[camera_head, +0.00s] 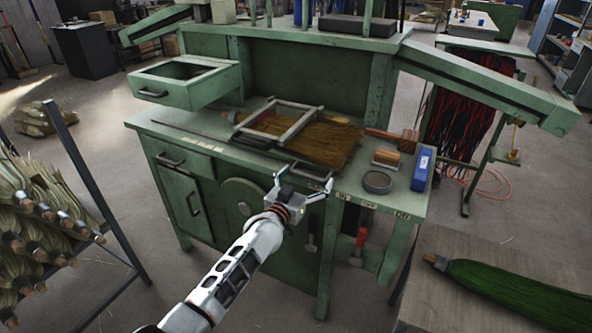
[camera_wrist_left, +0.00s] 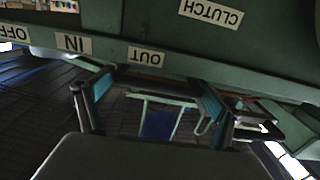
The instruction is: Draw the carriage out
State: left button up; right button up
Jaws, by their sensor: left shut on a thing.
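The carriage is a pale rectangular frame (camera_head: 278,121) lying over brown broom fibres (camera_head: 330,143) on the green bench. A dark handle (camera_head: 310,171) stands out at the bench's front edge below the frame; whether it joins the frame is hidden. My left gripper (camera_head: 304,184) is at this handle, its fingers spread wide and shut on the handle's two ends. In the left wrist view the dark handle bar (camera_wrist_left: 155,84) lies between the two fingers, under the OUT label (camera_wrist_left: 146,56). My right gripper is in neither view.
On the bench's right are a wooden block (camera_head: 386,157), a round dark tin (camera_head: 377,181) and a blue box (camera_head: 422,168). An open drawer (camera_head: 185,82) juts out at the upper left. A red-handled lever (camera_head: 360,240) hangs below the bench.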

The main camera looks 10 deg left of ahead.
pick_arm(q)
jog(key=shift+s+d, duration=0.15)
jog(key=shift+d, duration=0.25)
jog(key=o, duration=1.3)
jog(key=shift+d, duration=0.15)
jog(key=shift+s, duration=0.15)
jog(key=v, duration=1.1)
jog(key=shift+s+a, duration=0.25)
jog(key=shift+s, duration=0.1)
